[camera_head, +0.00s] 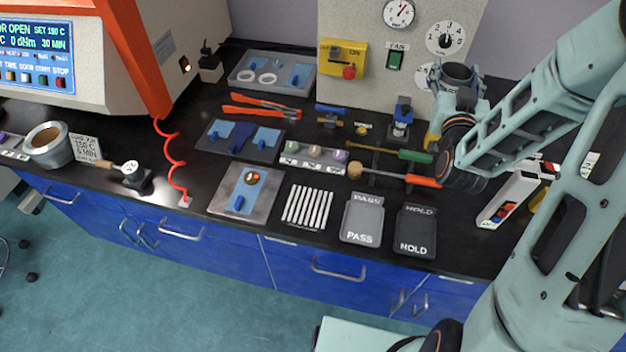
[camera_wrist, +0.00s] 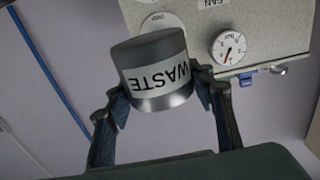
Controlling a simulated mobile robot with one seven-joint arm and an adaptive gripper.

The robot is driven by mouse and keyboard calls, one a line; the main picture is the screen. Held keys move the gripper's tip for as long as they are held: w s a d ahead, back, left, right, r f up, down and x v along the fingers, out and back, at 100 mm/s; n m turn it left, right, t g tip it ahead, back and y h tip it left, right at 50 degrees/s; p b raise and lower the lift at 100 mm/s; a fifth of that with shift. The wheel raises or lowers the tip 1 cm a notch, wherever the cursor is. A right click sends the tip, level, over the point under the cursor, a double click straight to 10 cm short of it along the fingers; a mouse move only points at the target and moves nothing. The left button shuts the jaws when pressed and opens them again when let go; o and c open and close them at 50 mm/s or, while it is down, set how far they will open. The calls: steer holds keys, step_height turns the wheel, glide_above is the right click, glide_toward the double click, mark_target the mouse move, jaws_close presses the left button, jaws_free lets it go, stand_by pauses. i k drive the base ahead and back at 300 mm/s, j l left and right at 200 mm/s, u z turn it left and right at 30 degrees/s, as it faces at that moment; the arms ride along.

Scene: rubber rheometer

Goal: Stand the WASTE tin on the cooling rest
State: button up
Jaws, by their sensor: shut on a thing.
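The WASTE tin (camera_wrist: 157,75) is a grey metal cylinder with a white label; its lettering looks upside down in the wrist view. My gripper (camera_wrist: 160,90) is shut on it, with one finger on each side. In the head view the tin (camera_head: 460,76) is held above the right back of the bench, its dark round top facing up, beside my gripper (camera_head: 447,104). A rack of white parallel bars (camera_head: 307,206), likely the cooling rest, lies at the bench's front middle with nothing on it. The tin is well apart from it, up and right.
PASS (camera_head: 361,219) and HOLD (camera_head: 416,230) trays lie right of the bars; a metal plate (camera_head: 228,204) lies left. Long-handled tools (camera_head: 400,177) and a small sample tray (camera_head: 313,161) lie behind. The orange-edged machine (camera_head: 140,50) stands at left, with a coiled red cord.

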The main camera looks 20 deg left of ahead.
mark_target(308, 205)
steer(key=k+j+z, duration=0.25)
steer(key=k+j, duration=0.2)
steer(key=j, duration=0.15)
steer(key=k+j+z, duration=0.25)
steer(key=k+j, duration=0.25)
